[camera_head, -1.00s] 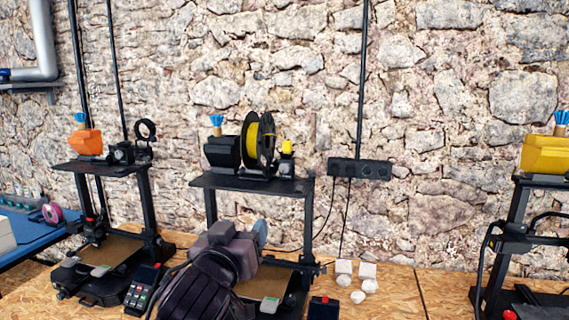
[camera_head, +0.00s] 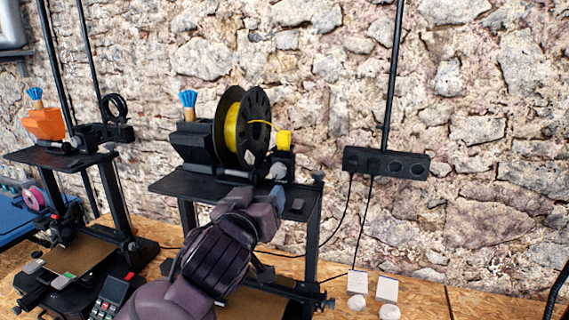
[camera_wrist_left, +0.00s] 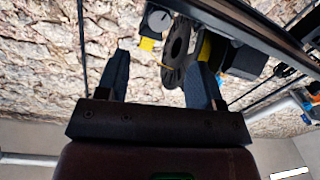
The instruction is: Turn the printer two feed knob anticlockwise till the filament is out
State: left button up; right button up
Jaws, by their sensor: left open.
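The middle printer (camera_head: 310,215) carries a black spool (camera_head: 255,120) of yellow filament on its top shelf. A yellow strand runs from the spool to a small yellow block (camera_head: 284,139). A pale round feed knob (camera_head: 277,171) sits just below that block. In the left wrist view the knob (camera_wrist_left: 158,20) shows with a pointer mark, beyond the fingertips and near the yellow block (camera_wrist_left: 147,44). My left gripper (camera_head: 279,195) is in front of and a little below the knob, apart from it. In the wrist view its fingers (camera_wrist_left: 162,62) are open and empty. My right gripper is out of view.
The shelf edge (camera_head: 225,198) lies close to my left gripper. An orange-topped printer (camera_head: 43,123) stands at the left. A power strip (camera_head: 386,163) with cables hangs on the stone wall. Small white blocks (camera_head: 387,289) lie on the bench at right.

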aim_at(277, 172)
pick_arm(q)
jog(key=p+x, duration=0.2)
jog(key=x, duration=0.8)
jog(key=shift+w+r, duration=0.1)
jog(key=shift+w, duration=0.25)
jog(key=shift+c, duration=0.2)
jog(key=c, duration=0.9)
jog(key=shift+d, duration=0.1)
jog(key=shift+n, duration=0.4)
jog(key=shift+n, duration=0.4)
jog(key=o, duration=0.9)
